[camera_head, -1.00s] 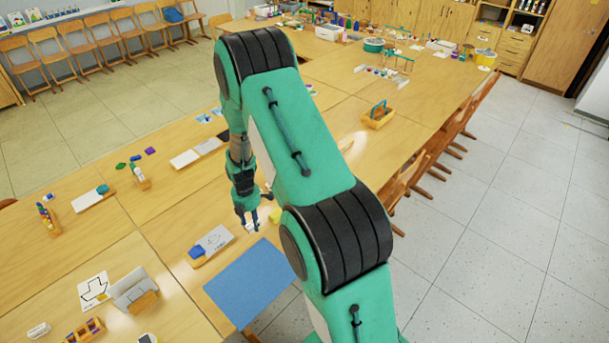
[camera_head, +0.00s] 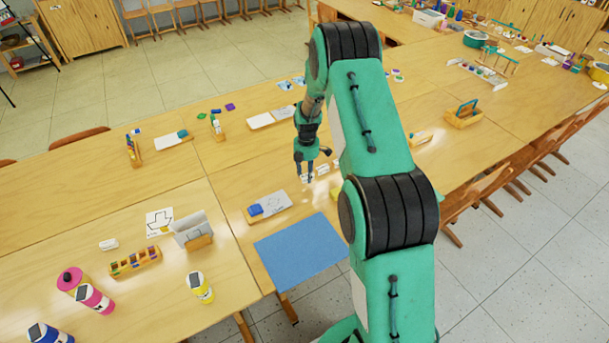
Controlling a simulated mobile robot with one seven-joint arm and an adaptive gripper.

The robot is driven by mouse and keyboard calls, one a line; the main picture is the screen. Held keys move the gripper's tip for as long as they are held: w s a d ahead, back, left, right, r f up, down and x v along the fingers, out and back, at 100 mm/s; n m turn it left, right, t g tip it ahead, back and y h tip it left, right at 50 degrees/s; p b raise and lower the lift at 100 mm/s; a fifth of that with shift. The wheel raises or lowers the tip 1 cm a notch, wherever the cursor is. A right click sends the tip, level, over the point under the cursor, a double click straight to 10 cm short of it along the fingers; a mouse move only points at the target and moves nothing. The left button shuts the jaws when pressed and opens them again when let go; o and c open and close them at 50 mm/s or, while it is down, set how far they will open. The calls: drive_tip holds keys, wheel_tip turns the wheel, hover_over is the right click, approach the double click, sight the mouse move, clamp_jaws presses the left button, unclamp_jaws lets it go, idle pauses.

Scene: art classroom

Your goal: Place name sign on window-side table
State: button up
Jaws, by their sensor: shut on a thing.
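My gripper (camera_head: 305,174) points down above the joined wooden tables (camera_head: 235,180), left of my green arm. Its fingers are shut on a small white thing (camera_head: 308,179), partly hidden by them. It is too small to read, so I cannot tell surely that it is the name sign. I cannot tell which table is the window-side one, as no window shows.
A blue mat (camera_head: 300,250) lies at the near table edge. Chairs (camera_head: 490,185) line the right edge. Bare tabletop shows at far left.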

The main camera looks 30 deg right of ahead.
drive_tip(key=shift+w+d+f, duration=0.1)
drive_tip(key=shift+w+d, duration=0.1)
drive_tip(key=shift+w, duration=0.45)
drive_tip(key=shift+w+d+f, duration=0.1)
drive_tip(key=shift+w+d, duration=0.1)
drive_tip(key=shift+w, duration=0.45)
drive_tip(key=shift+w+d, duration=0.2)
drive_tip(key=shift+w, duration=0.45)
drive_tip(key=shift+f+b, duration=0.6)
drive_tip(key=shift+f, duration=1.15)
drive_tip(key=shift+f, duration=0.15)
drive_tip(key=o, duration=0.9)
wheel_tip(320, 180, up, 12)
drive_tip(key=shift+r+p, duration=0.2)
drive_tip(key=shift+p, duration=0.8)
